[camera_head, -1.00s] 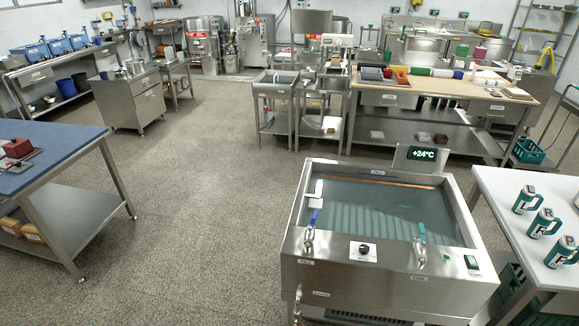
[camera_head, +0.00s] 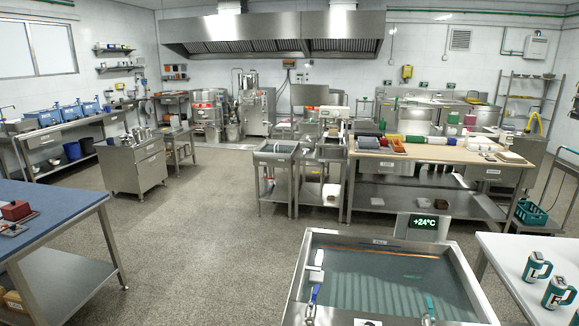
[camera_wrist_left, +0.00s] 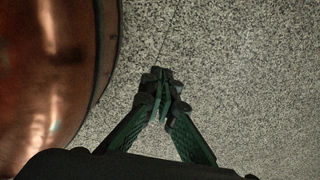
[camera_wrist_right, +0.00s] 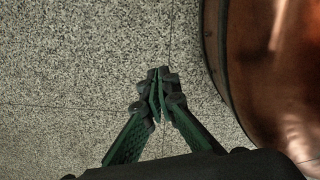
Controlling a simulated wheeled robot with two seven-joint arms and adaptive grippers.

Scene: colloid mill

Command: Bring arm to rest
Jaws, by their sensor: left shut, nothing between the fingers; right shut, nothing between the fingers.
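My left gripper (camera_wrist_left: 162,82) shows in the left wrist view with its green-padded fingers brought together over the speckled floor. It is shut and empty. My right gripper (camera_wrist_right: 157,80) shows in the right wrist view, also shut and empty above the floor. A copper-coloured rounded surface lies at the left side of the left wrist view (camera_wrist_left: 55,70) and at the right side of the right wrist view (camera_wrist_right: 270,70); I cannot tell what it belongs to. Neither arm shows in the head view.
A steel water bath (camera_head: 455,262) with a +24°C display (camera_head: 424,225) stands in front. A white table (camera_head: 500,262) with teal-handled devices is at the right, a blue-topped bench (camera_head: 60,205) at the left. The floor (camera_head: 210,250) between them is clear.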

